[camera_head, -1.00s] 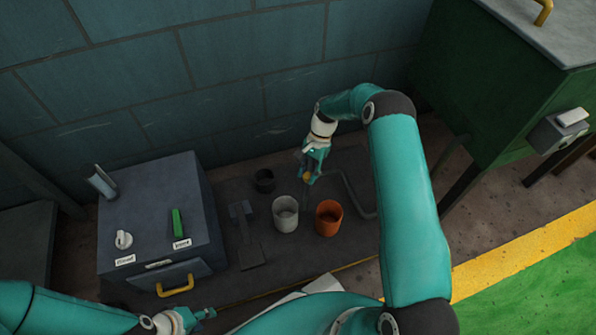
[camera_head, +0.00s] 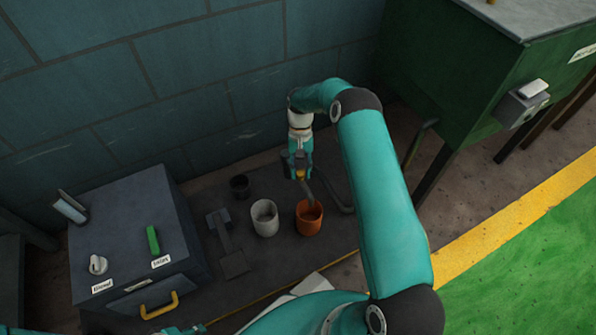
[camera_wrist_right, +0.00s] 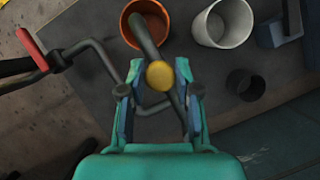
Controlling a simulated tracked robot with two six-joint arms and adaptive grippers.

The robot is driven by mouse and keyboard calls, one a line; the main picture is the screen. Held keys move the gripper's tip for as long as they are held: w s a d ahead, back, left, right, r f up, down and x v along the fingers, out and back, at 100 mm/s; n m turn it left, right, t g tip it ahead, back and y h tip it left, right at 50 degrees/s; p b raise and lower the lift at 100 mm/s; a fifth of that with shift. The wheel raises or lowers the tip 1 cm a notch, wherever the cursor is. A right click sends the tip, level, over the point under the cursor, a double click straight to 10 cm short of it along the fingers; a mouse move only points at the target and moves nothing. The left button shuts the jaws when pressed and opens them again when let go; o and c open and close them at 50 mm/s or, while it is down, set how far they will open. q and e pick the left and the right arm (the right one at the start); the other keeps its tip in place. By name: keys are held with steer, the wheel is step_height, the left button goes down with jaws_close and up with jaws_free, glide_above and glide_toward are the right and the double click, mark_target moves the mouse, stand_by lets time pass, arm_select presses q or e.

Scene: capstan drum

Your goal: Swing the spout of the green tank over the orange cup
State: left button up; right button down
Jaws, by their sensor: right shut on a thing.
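The orange cup (camera_head: 309,219) stands on the dark mat, right of a white cup (camera_head: 264,219). My right gripper (camera_head: 300,174) is above and behind the cups, shut on the dark spout by its yellow knob (camera_wrist_right: 160,75). The spout (camera_head: 309,191) slants down from the gripper, and its end appears over the orange cup's mouth. The right wrist view shows the spout (camera_wrist_right: 141,30) in front of the orange cup's opening (camera_wrist_right: 128,33). The green tank (camera_head: 450,85) stands at the right. Only a bit of my left gripper (camera_head: 195,330) shows at the bottom edge; its jaws are unclear.
A black cup (camera_head: 240,186) stands behind the white cup, and a dark T-shaped piece (camera_head: 226,240) lies left of it. A grey box (camera_head: 132,235) with a green lever stands at the left. A red-handled pipe (camera_wrist_right: 32,50) shows in the wrist view.

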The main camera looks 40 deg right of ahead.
steer(key=shift+w+r, duration=0.15)
steer(key=shift+w, duration=0.3)
steer(key=c, duration=1.1)
jaws_free()
steer(key=shift+o, duration=1.3)
steer(key=shift+s, duration=0.1)
steer(key=shift+s, duration=0.1)
steer(key=v, duration=1.1)
steer(key=shift+r, duration=0.35)
